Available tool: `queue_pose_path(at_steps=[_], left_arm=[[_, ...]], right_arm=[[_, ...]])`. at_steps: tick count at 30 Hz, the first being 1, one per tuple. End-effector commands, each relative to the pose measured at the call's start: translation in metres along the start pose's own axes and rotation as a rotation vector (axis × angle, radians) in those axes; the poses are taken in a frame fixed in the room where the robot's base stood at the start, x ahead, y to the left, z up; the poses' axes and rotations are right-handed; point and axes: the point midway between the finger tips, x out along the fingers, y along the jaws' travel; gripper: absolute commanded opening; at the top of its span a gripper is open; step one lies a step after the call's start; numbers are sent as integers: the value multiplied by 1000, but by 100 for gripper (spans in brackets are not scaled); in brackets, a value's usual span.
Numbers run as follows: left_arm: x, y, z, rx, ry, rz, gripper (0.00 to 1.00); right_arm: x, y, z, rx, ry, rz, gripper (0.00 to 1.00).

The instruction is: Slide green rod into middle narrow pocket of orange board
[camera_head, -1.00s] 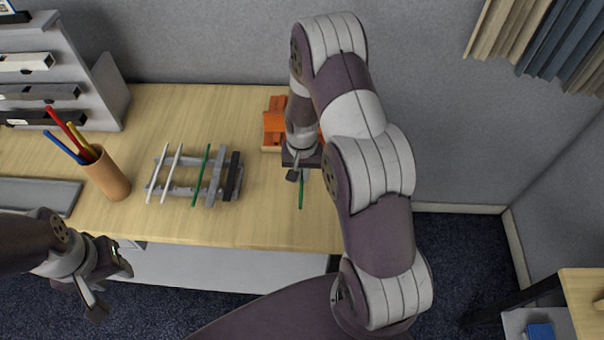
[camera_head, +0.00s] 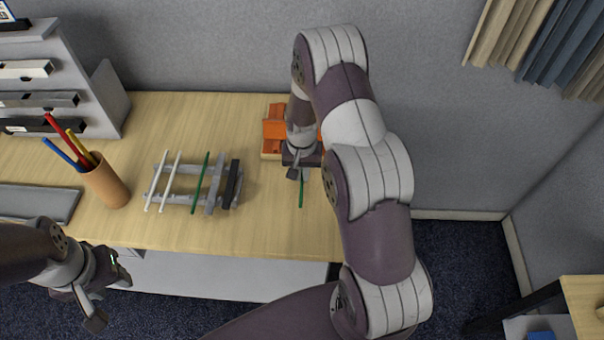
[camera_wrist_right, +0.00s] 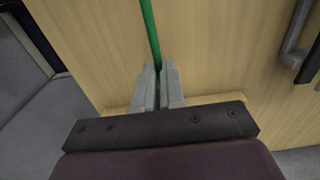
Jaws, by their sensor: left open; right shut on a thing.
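The orange board (camera_head: 273,131) lies at the back right of the table, largely hidden behind my right arm; its middle narrow pocket cannot be made out. My right gripper (camera_wrist_right: 158,72) is shut on a green rod (camera_wrist_right: 149,30), which sticks out beyond the fingertips in the wrist view. In the head view the near end of this rod (camera_head: 301,192) shows below the gripper, just in front of the board. Whether the rod touches the board is hidden. My left gripper (camera_head: 110,298) is open and empty, off the table's front edge at the left.
A grey rack (camera_head: 214,192) holds white rods (camera_head: 168,182), another green rod (camera_head: 200,182) and a black bar (camera_head: 232,184). A brown cup (camera_head: 107,184) of coloured sticks stands left, beside a grey tray (camera_head: 40,199). Table is bare between rack and board.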

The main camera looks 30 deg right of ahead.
Motion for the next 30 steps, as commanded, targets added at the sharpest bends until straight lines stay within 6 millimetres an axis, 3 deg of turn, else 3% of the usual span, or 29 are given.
queue_pose_path(at_steps=[30], left_arm=[[6, 0, 1, 0, 0, 0, 43]], right_arm=[[0, 0, -25, 0, 0, 0, 0]])
